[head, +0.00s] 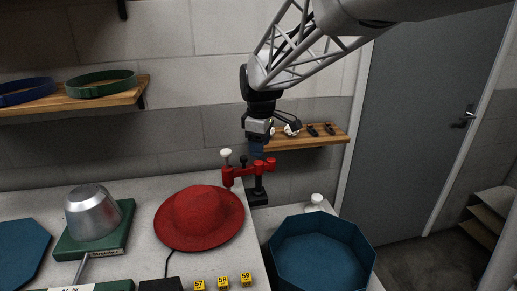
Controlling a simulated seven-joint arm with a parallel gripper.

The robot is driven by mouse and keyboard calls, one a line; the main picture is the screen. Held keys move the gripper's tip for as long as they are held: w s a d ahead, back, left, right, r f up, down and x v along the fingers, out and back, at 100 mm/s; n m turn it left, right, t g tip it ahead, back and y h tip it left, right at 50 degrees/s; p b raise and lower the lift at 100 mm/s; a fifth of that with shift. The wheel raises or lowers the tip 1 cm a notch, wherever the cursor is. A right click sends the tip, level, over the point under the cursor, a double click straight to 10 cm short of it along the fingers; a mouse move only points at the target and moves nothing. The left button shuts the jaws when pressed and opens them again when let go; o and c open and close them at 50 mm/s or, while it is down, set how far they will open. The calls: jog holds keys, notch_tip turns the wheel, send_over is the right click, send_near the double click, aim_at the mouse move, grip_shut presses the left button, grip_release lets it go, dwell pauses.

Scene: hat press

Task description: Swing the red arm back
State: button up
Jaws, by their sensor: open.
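The red arm (246,170) is part of a small clamp-like press on the far edge of the table, on a black post and base (257,196). It reaches left from the post and carries a white-knobbed spindle (226,155) at its left end. My gripper (258,150) points down just above and behind the red arm, near its right half. It looks apart from or very close to the red arm; I cannot tell contact. A red hat (200,218) lies on the table in front of and left of the red arm.
A metal pot form (92,212) on a green block (117,240) stands at the left. A blue octagonal bin (322,232) and a white bottle (315,202) are at the right. Wooden shelves (315,140) hang on the wall behind. Yellow number tags (223,283) line the front.

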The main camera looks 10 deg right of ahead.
jog(key=s+d+r+m, duration=0.1)
jog(key=s+m, duration=0.2)
jog(key=s, duration=0.5)
jog(key=shift+s, duration=0.15)
jog(key=shift+d+r, duration=0.1)
jog(key=c, duration=0.7)
jog(key=shift+w+f+t, duration=0.25)
jog(key=shift+f+t, duration=0.05)
jog(key=shift+c, duration=1.3)
jog(key=shift+w+a+f+n+y, duration=0.2)
jog(key=shift+n+y, duration=0.2)
jog(key=shift+n, duration=0.1)
grip_shut()
jog(key=w+f+n+t+y, duration=0.3)
jog(key=w+f+n+y, duration=0.1)
jog(key=w+f+n, duration=0.4)
jog(key=shift+w+d+f+n+t+y, duration=0.2)
jog(key=shift+w+f+n+t+y, duration=0.1)
jog(key=shift+w, duration=0.7)
